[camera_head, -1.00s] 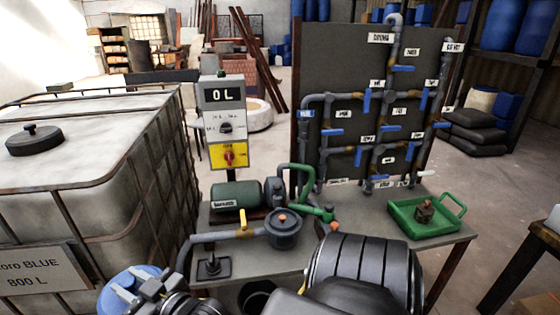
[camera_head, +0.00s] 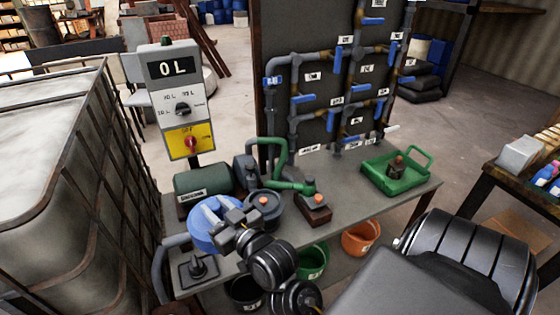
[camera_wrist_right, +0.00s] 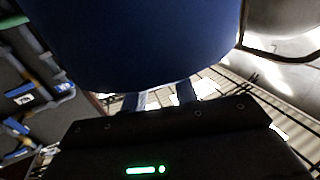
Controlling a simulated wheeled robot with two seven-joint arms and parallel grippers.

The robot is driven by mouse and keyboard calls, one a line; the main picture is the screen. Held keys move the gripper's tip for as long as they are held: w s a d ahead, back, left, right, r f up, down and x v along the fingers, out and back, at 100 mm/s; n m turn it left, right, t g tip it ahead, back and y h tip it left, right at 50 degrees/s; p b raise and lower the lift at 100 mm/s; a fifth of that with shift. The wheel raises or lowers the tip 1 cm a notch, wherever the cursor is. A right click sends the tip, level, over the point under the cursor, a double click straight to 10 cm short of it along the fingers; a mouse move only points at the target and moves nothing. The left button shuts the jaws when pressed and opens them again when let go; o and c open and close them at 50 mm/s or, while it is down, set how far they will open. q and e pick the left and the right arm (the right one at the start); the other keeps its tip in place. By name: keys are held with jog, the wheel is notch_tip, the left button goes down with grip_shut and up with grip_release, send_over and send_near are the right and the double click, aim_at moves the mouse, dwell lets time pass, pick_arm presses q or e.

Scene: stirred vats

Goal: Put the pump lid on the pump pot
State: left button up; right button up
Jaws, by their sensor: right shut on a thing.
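The blue pump lid (camera_head: 203,226) is a round disc held in my right gripper (camera_head: 238,219) in the head view. It hangs over the left part of the bench, above the pipe. The pump pot (camera_head: 264,213), dark grey and round with an orange piece at its top centre, stands just right of the lid and is partly covered by my gripper. I cannot tell whether lid and pot touch. In the right wrist view the lid (camera_wrist_right: 145,40) fills the top, with the two fingers (camera_wrist_right: 160,98) against its lower edge. My left gripper is not in view.
The bench (camera_head: 345,218) carries a green motor (camera_head: 203,184), green pipework (camera_head: 275,160) and a green tray (camera_head: 385,180). A valve board (camera_head: 300,70) stands behind, a control box (camera_head: 178,100) at the back left. A caged tank (camera_head: 50,180) is at the left, buckets (camera_head: 360,238) below.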

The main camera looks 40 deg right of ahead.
jog(key=shift+w+d+f+p, duration=0.6)
jog(key=shift+w+d+f, duration=0.15)
jog(key=shift+w, duration=0.2)
pick_arm(q)
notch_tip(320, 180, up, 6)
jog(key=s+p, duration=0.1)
jog(key=p, duration=0.3)
pick_arm(e)
jog(key=w+d+f+m+h, duration=0.1)
jog(key=w+d+f, duration=0.2)
jog(key=d, duration=0.4)
jog(key=w+d+f+h, duration=0.1)
jog(key=w+d+f, duration=0.2)
jog(key=d, duration=0.5)
jog(key=w+d+f+m+h, duration=0.1)
jog(key=w+d+f, duration=0.25)
jog(key=d, duration=0.35)
notch_tip(320, 180, down, 6)
jog(key=b, duration=0.4)
jog(key=shift+d+r+b, duration=0.1)
jog(key=shift+r+b, duration=0.1)
jog(key=shift+b, duration=0.1)
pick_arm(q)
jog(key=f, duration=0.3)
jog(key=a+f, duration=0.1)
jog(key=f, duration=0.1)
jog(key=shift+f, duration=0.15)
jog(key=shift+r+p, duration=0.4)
pick_arm(e)
jog(key=shift+s, duration=0.15)
